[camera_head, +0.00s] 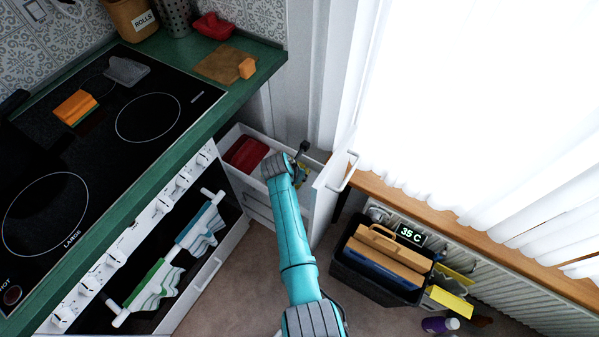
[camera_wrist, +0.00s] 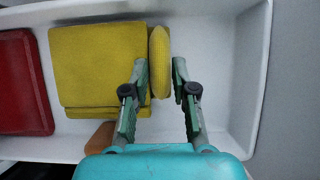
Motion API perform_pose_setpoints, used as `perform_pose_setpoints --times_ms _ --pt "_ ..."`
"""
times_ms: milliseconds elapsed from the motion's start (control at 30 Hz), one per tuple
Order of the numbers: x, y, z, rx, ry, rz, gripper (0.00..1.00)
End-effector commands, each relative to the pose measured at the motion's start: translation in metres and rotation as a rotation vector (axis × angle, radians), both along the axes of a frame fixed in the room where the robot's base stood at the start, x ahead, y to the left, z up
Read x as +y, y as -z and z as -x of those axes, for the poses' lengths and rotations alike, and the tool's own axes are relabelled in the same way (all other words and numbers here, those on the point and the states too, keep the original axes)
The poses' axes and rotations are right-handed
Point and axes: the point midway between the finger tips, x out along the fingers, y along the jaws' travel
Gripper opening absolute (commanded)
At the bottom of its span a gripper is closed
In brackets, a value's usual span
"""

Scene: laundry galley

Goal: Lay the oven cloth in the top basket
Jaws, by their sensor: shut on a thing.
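My gripper (camera_wrist: 160,75) points down into an open white basket (camera_wrist: 240,120) and is shut on a rounded yellow cloth-like piece (camera_wrist: 159,50), upright between the fingers. Beside it a folded yellow cloth (camera_wrist: 95,68) lies flat in the basket; I cannot tell whether the two are joined. A red folded piece (camera_wrist: 22,85) lies at the left. In the head view my gripper (camera_head: 303,153) is over the pulled-out top basket (camera_head: 229,138), and my arm hides part of it. A blue-striped cloth (camera_head: 198,232) and a green-striped cloth (camera_head: 155,285) hang on the oven rail. None is clearly marked as the oven cloth.
The basket front has a white handle (camera_head: 346,172) facing the window. The stove (camera_head: 110,120) and green counter stand at the left. A black crate (camera_head: 350,270) with wooden boards stands on the floor at the right, under the sill. A small brown thing (camera_wrist: 100,138) lies near the fingers.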

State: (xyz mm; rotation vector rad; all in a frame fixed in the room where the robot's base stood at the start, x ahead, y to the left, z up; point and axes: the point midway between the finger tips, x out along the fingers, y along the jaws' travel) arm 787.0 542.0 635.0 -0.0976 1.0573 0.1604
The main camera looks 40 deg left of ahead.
Motion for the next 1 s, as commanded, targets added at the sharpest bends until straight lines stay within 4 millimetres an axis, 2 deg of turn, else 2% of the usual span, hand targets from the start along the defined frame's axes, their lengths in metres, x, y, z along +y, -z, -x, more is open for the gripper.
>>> perform_pose_setpoints --times_ms 767,800,900,1000 --pt "0.0001 0.0023 0.0000 0.000 0.000 0.000 0.00" --pt "0.0001 0.0025 0.0000 0.000 0.000 0.000 0.29" --pt "0.0001 0.0024 0.0000 0.000 0.000 0.000 0.54" --pt "0.0001 0.0024 0.0000 0.000 0.000 0.000 0.55"
